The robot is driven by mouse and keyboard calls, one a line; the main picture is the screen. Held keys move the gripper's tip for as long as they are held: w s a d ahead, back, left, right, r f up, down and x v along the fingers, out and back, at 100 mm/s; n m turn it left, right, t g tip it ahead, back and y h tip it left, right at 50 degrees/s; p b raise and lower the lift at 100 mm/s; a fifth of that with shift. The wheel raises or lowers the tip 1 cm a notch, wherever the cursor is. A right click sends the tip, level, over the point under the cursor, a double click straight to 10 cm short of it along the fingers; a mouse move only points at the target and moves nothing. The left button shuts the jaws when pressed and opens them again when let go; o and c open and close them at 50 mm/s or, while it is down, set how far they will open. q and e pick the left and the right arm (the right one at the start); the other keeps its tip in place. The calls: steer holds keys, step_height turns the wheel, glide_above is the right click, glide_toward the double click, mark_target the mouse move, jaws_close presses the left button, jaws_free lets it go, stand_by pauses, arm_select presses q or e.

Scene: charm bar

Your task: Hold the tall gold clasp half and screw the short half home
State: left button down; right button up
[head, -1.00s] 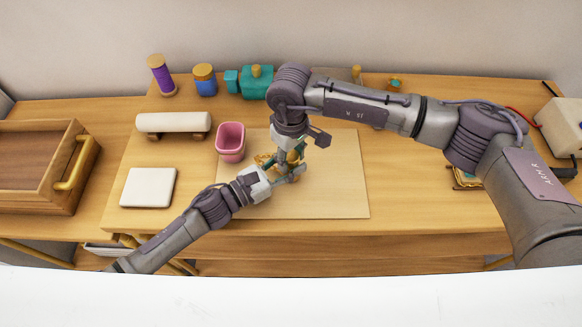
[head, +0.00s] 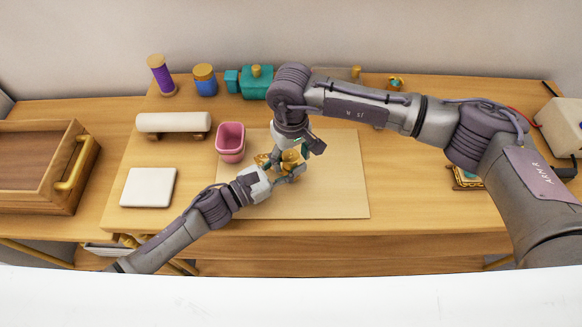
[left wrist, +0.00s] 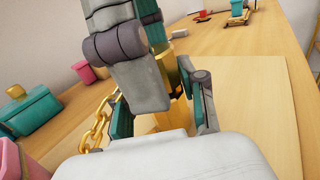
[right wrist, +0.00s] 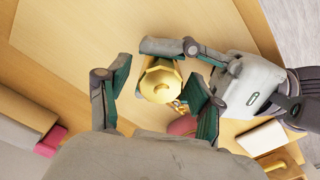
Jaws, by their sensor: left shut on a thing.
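The gold clasp (head: 290,156) stands above the tan mat, upright in my left gripper (head: 287,172), which is shut on its tall half. In the left wrist view the gold body (left wrist: 173,82) shows between the pads, and a gold chain (left wrist: 97,128) hangs beside it. My right gripper (right wrist: 160,92) is directly above, pointing down. In the right wrist view its fingers stand either side of the round gold top (right wrist: 160,80), with gaps on both sides, so it is open.
The tan mat (head: 335,190) is mostly bare. A pink cup (head: 231,140) stands left of the grippers, with a white roll (head: 173,122) and a white pad (head: 148,187) farther left. A teal box (head: 256,84) and jars line the back.

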steer(key=shift+r, duration=0.1)
steer(key=shift+r, duration=2.15)
steer(key=shift+c, duration=0.3)
step_height(320, 180, up, 4)
steer(key=n, duration=0.3)
steer(key=shift+f, duration=0.2)
steer(key=shift+f, duration=0.1)
steer(key=shift+f, duration=3.95)
